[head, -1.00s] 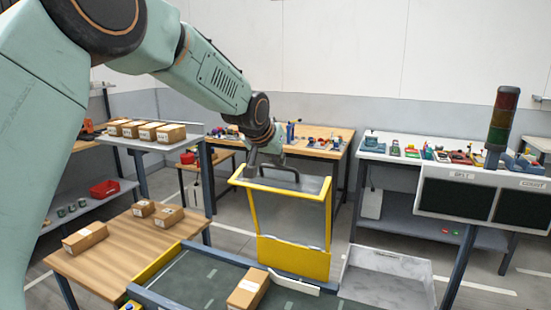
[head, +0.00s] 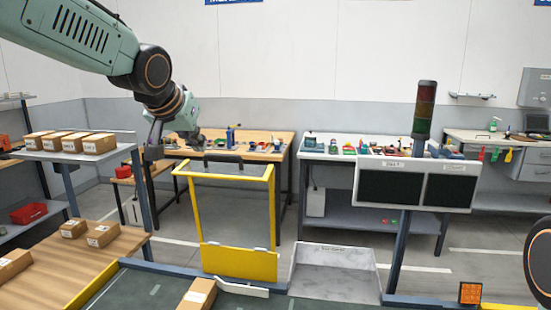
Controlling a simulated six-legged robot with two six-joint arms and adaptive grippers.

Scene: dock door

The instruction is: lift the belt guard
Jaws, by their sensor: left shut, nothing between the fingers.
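The belt guard is a yellow frame (head: 187,222) with a clear panel and a solid yellow lower plate. It stands upright at the far side of the conveyor belt. A dark handle (head: 223,158) is on its top edge. My left gripper (head: 154,150) is shut and empty, just left of the handle in the picture and apart from it. Its fingers are small and partly dark against the background. My right gripper is not in view.
The dark belt (head: 140,290) carries a carton (head: 197,296). A grey tray (head: 335,288) lies right of the guard. A signal tower (head: 424,110) rises above a black two-panel box (head: 415,187). Cartons (head: 75,143) stand on a shelf at left.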

